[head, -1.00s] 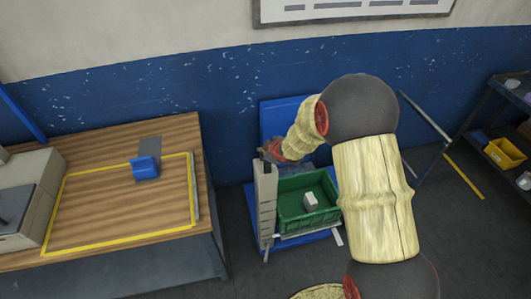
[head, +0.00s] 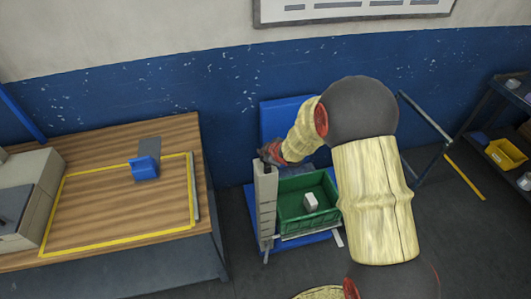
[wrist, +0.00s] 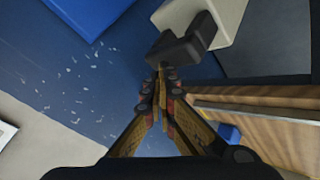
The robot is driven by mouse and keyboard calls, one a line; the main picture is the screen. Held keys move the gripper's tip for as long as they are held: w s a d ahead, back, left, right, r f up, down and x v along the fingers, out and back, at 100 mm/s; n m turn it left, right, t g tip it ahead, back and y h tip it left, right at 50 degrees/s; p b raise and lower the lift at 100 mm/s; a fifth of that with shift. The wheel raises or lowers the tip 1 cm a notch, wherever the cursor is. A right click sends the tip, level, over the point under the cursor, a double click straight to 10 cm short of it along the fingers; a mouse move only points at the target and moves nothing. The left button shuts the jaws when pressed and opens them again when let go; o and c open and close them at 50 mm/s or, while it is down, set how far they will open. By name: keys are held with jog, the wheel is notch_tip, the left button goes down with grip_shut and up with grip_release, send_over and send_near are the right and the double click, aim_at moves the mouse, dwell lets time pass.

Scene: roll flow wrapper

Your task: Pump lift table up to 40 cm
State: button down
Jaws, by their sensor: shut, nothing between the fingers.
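The lift table (head: 325,245) is blue and stands low on the floor beside the wooden bench. A green crate (head: 319,227) sits on it with a small white block (head: 310,201) inside. A pale upright post (head: 265,210) rises at its left side, with a dark handle-like part at its top (wrist: 183,50) in the wrist view. My gripper (wrist: 161,72) is shut and empty, its fingertips at or very close to this dark part. I cannot tell whether they touch. In the head view my gripper (head: 270,153) is over the post's top, partly hidden by my arm.
A wooden bench (head: 110,190) with a yellow outline and a blue piece (head: 145,169) stands close on the left. A blue upright panel (head: 275,118) is behind the crate against the wall. A dark shelf (head: 490,150) with a yellow bin (head: 503,154) is at the right.

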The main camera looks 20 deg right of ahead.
jog(key=shift+f+b, duration=0.8)
jog(key=shift+f, duration=0.25)
dwell(0.6)
jog(key=shift+s+r, duration=0.1)
jog(key=shift+r+p, duration=2.45)
jog(key=shift+r, duration=0.3)
notch_tip(320, 180, up, 5)
jog(key=p, duration=0.4)
